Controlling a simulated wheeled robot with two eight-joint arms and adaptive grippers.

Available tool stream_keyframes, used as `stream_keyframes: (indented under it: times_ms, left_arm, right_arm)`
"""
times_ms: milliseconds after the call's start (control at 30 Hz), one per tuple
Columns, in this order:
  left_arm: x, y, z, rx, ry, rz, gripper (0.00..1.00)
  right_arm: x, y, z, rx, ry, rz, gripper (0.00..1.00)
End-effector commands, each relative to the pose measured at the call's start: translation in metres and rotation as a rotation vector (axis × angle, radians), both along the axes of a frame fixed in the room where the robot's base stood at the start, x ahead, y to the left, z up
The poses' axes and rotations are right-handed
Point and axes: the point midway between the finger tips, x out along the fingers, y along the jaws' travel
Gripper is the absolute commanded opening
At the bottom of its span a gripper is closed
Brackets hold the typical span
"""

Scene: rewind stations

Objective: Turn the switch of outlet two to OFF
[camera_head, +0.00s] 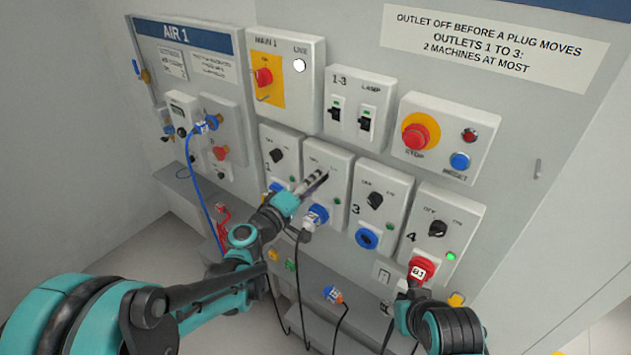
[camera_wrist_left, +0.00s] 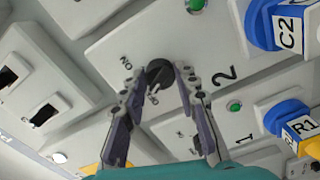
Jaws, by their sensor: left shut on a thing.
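The outlet two switch is a black knob (camera_wrist_left: 160,72) on a light grey panel marked 2. My left gripper (camera_wrist_left: 162,80) is shut on it, one finger on each side. ON is readable beside the knob; the other label is partly covered, and I cannot tell which way the knob points. In the head view my left gripper (camera_head: 315,181) lies over the upper part of the outlet two panel (camera_head: 342,165) and hides the knob. A blue plug marked C2 (camera_wrist_left: 284,27) sits in outlet two.
Outlet one's blue plug R1 (camera_wrist_left: 290,120) is close to the left gripper. Outlet three's knob (camera_head: 375,200) and outlet four's knob (camera_head: 438,228) are to the right. A red plug (camera_head: 423,269) sits in outlet four. A loose blue plug (camera_head: 333,293) lies on the ledge below.

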Motion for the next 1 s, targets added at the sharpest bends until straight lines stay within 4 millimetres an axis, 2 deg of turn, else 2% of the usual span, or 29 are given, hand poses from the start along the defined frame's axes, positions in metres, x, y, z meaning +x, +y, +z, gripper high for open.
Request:
stream_keyframes:
  times_ms: [433,1000]
  left_arm:
    - [0.0,0.0002,-0.0002,-0.218,0.158,0.001,0.01]
    - [0.0,0.0002,-0.0002,-0.265,0.192,0.0,0.01]
  right_arm:
    - [0.0,0.0,-0.0007,0.0,0.0,0.0,0.4]
    - [0.0,0.0,-0.0009,0.0,0.0,0.0,0.4]
